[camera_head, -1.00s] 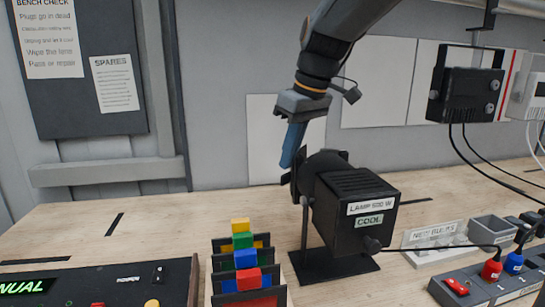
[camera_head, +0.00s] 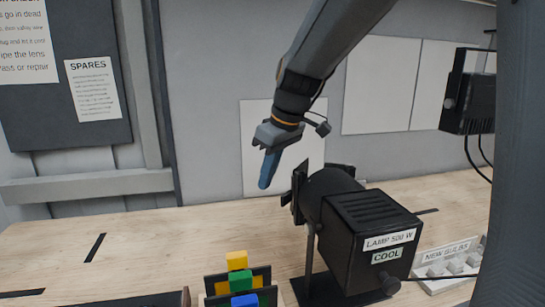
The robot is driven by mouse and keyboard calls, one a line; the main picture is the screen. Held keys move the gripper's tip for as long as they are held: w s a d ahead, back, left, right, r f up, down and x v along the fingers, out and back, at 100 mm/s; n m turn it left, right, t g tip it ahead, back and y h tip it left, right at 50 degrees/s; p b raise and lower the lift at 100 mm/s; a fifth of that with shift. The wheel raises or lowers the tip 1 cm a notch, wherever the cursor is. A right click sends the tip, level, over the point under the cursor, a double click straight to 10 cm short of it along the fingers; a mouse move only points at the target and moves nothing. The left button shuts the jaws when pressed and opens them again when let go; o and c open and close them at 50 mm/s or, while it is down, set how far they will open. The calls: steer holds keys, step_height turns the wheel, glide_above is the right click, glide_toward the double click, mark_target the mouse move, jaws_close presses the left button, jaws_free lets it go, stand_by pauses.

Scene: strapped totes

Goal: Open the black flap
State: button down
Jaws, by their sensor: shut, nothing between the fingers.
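The lamp (camera_head: 335,205) is a black housing on a stand, labelled "LAMP 500 W" and "COOL". Its lens end points left and away from me. Black flaps (camera_head: 299,187) show edge-on at that end, with another flap corner (camera_head: 345,169) behind the barrel. I cannot tell how far each flap is open, and the lens face is hidden. My gripper (camera_head: 266,174) is shut and empty, its blue fingers pointing down. In the picture it is just left of the flaps, with a gap between.
A rack of coloured blocks (camera_head: 238,281) stands at the front, left of the lamp. A "NEW BULBS" tray (camera_head: 447,257) is at the right. Another black unit (camera_head: 468,92) hangs on the wall. The bench left of the lamp is largely clear.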

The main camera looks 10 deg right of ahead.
steer(key=s+d+p, duration=0.1)
steer(key=s+d+f, duration=0.1)
steer(key=shift+s+d+f+p, duration=0.1)
steer(key=shift+s+d+p, duration=0.05)
steer(key=shift+s+p, duration=0.25)
steer(key=shift+w+d, duration=0.1)
